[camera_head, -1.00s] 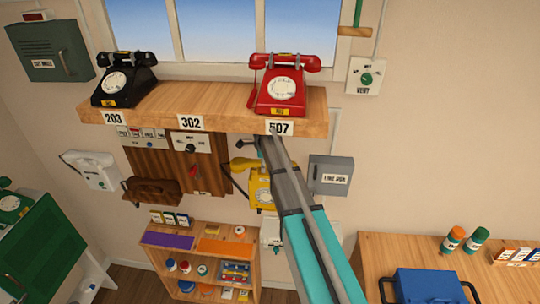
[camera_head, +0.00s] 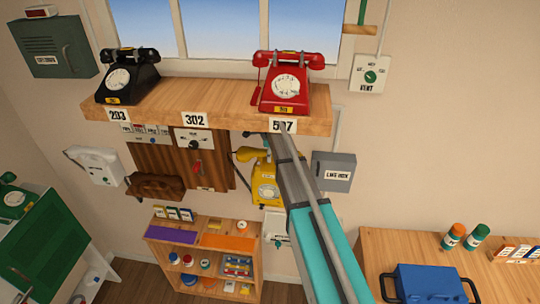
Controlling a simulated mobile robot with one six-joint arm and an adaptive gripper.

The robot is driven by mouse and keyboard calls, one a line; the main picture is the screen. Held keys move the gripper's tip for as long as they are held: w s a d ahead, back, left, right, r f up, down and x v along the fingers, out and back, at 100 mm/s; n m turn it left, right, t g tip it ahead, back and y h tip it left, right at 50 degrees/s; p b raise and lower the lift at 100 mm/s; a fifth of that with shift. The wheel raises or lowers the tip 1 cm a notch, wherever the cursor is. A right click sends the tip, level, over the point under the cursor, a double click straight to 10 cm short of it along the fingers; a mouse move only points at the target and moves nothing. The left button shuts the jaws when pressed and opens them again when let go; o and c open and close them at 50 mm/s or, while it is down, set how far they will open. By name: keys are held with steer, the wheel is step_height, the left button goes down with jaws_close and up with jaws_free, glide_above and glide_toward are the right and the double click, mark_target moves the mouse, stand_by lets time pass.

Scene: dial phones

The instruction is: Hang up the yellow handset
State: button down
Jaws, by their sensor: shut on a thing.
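The yellow phone (camera_head: 266,190) is on the wall below the right end of the wooden shelf, partly hidden behind my arm. The yellow handset (camera_head: 249,155) shows at the phone's upper left, its right part hidden by my arm. I cannot tell whether it touches the phone. My gripper (camera_head: 261,146) is at the far end of my arm, beside the handset and under the shelf edge. It is shut on the handset, but its fingertips are mostly hidden.
The shelf (camera_head: 222,108) above holds a black phone (camera_head: 122,80) and a red phone (camera_head: 287,88). A grey box (camera_head: 333,172) is on the wall right of my arm. A low bookcase (camera_head: 205,262) stands below; a table (camera_head: 385,248) with a blue case (camera_head: 428,284) is at right.

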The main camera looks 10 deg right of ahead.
mark_target(270, 168)
steer(key=shift+f+b, duration=1.15)
steer(key=shift+w+f+b, duration=0.1)
steer(key=shift+f+b, duration=1)
stand_by(1.7)
steer(key=shift+r, duration=0.1)
steer(key=shift+c, duration=1.2)
jaws_free()
